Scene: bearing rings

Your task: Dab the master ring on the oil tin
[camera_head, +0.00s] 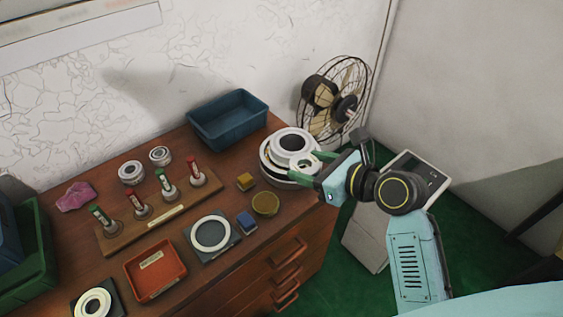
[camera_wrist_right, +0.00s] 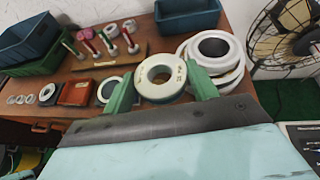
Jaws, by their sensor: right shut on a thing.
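My right gripper (camera_head: 313,162) is shut on a pale ring with small dark lettering, probably the master ring; it fills the space between the green fingers (camera_wrist_right: 158,88) in the right wrist view, where the ring (camera_wrist_right: 146,88) faces the camera. In the head view the ring (camera_head: 302,160) is small and partly covered by the fingers. It is held by the white stacked round piece (camera_head: 271,160) at the table's right end; I cannot tell if they touch. A round olive-brown tin (camera_head: 265,205), likely the oil tin, stands near the front edge, left of and nearer than the gripper. My left gripper is out of view.
A rack of red- and green-topped pegs (camera_head: 160,213) stands behind. A blue bin (camera_head: 228,120) and fan (camera_head: 335,98) are at the back.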

